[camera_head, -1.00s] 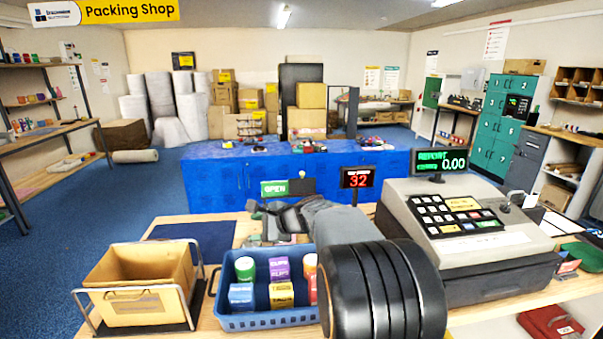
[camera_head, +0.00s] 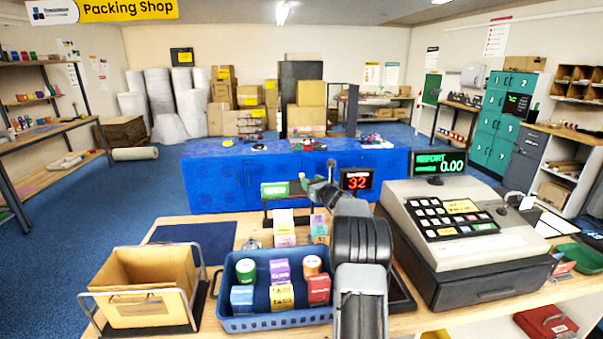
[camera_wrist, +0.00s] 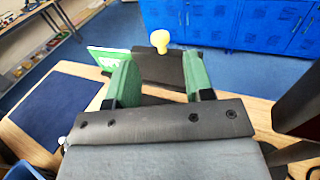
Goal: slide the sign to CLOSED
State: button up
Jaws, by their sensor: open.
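The sign (camera_head: 275,190) stands at the back of the counter with its green OPEN face showing on the left. In the wrist view the green face (camera_wrist: 108,59) is partly hidden behind my left finger. A dark sliding panel (camera_wrist: 178,70) covers the sign's right part, and a pale yellow knob (camera_wrist: 160,41) stands up from it. My gripper (camera_wrist: 160,82) is open and empty, its two green-padded fingers on either side of the knob's line but nearer to me. In the head view my gripper (camera_head: 320,186) is at the sign's right end.
A red number display (camera_head: 356,179) stands just right of the sign, close to my arm. The cash register (camera_head: 470,225) is to the right. A blue basket (camera_head: 275,323) with several small goods and a carton in a wire stand (camera_head: 146,310) are in front at left.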

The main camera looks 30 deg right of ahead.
aim_at(302, 174)
jog(key=shift+w+d+p, duration=0.2)
jog(key=shift+w+p, duration=1.1)
jog(key=shift+w, duration=2.3)
grip_shut()
